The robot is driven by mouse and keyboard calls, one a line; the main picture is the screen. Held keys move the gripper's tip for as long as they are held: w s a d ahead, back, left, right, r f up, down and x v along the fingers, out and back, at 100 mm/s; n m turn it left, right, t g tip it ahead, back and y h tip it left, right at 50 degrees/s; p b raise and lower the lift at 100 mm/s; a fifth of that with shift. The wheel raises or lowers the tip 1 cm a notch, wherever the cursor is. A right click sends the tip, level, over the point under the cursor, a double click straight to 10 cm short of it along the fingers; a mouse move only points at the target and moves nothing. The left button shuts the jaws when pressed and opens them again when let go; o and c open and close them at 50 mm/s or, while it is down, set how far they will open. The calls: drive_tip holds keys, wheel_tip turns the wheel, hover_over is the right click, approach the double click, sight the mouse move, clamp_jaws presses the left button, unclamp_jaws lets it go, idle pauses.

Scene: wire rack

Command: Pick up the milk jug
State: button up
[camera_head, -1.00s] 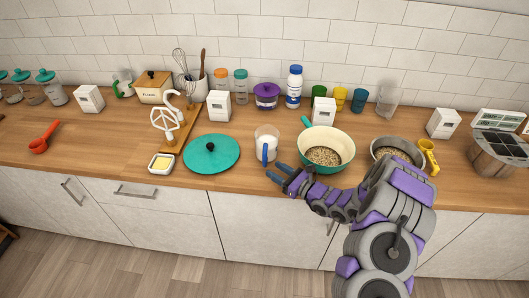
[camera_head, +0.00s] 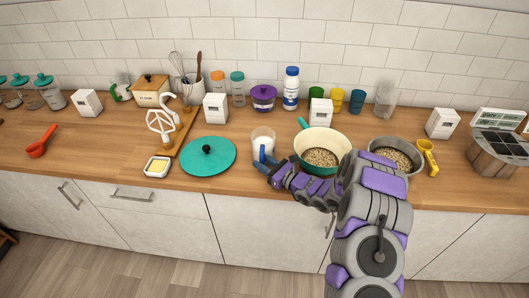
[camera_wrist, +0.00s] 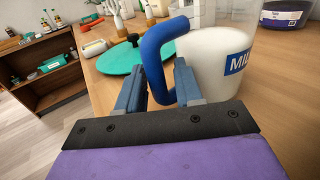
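The milk jug (camera_head: 264,137) is a clear jug with white contents and a blue handle. It stands upright on the wooden counter near the front edge. In the wrist view the jug (camera_wrist: 212,62) is at the right, with part of a "MIL" label showing, and its blue handle (camera_wrist: 155,57) rises between my fingers. My gripper (camera_wrist: 160,85) is open, with one finger on each side of the handle's lower part. The right finger is close to the jug's wall; I cannot tell whether it touches. In the head view my gripper (camera_head: 264,164) is at the jug's front.
A teal lid (camera_head: 207,157) lies left of the jug, and a teal-and-cream pan (camera_head: 318,150) with grains stands close on the right. A butter dish (camera_head: 158,167) and a metal bowl (camera_head: 397,155) are farther out. The counter behind the jug is partly clear.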

drive_tip(key=shift+a, duration=0.1)
drive_tip(key=shift+c, duration=0.7)
drive_tip(key=shift+a+f, duration=0.15)
drive_tip(key=shift+a, duration=0.6)
clamp_jaws()
drive_tip(key=shift+d, duration=0.5)
drive_tip(key=shift+a+r, duration=0.2)
drive_tip(key=shift+r, duration=0.45)
drive_tip(key=shift+r+p, duration=1.05)
drive_tip(key=shift+r, duration=3.35)
